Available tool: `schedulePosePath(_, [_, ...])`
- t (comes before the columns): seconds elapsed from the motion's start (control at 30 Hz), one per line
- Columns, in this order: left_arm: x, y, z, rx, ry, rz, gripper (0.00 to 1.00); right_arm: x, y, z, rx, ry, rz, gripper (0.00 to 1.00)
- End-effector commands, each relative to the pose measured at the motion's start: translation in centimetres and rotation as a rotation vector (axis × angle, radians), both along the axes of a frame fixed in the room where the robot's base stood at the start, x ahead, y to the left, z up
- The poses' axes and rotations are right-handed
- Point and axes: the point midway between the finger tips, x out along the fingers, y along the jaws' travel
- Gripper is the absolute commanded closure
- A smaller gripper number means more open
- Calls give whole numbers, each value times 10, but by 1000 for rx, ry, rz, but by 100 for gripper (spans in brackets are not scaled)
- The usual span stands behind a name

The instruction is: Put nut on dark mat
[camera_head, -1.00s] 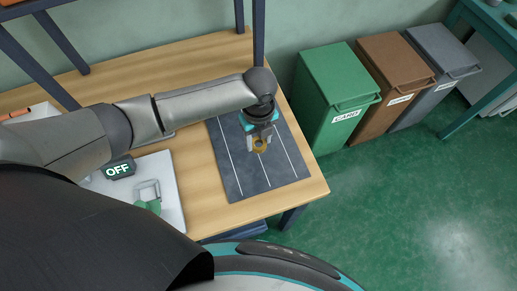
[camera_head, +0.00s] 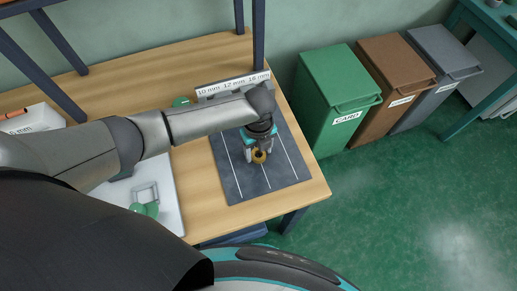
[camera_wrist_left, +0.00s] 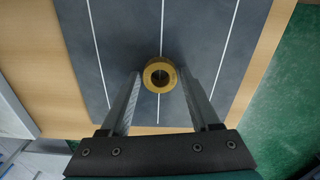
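The brass-coloured round nut (camera_head: 259,157) is over the dark mat (camera_head: 233,181), on its middle white line, and appears to lie flat on it. In the left wrist view the nut (camera_wrist_left: 149,76) shows its dark hole between the fingertips. My left gripper (camera_head: 260,152) points down at the nut; its fingers stand apart on either side with small gaps, so it looks open. It also shows in the left wrist view (camera_wrist_left: 160,73). My right gripper is not in view.
A strip labelled 10, 12 and 16 mm (camera_head: 232,84) stands behind the mat. A white tray (camera_head: 170,205) with green parts and a metal piece is left of the mat. Green (camera_head: 331,95), brown (camera_head: 393,75) and grey (camera_head: 437,60) bins stand right of the table.

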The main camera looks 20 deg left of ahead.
Motion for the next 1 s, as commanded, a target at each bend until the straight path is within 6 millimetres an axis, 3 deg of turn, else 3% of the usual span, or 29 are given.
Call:
schedulePosePath(0.17, [0, 0, 0, 0, 0, 0, 17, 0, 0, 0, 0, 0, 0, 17])
schedulePosePath(0.53, [1, 0, 10, -2, -2, 0, 17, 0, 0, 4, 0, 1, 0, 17])
schedulePosePath(1.0, [1, 0, 102, -2, -3, -1, 17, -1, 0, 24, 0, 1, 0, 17])
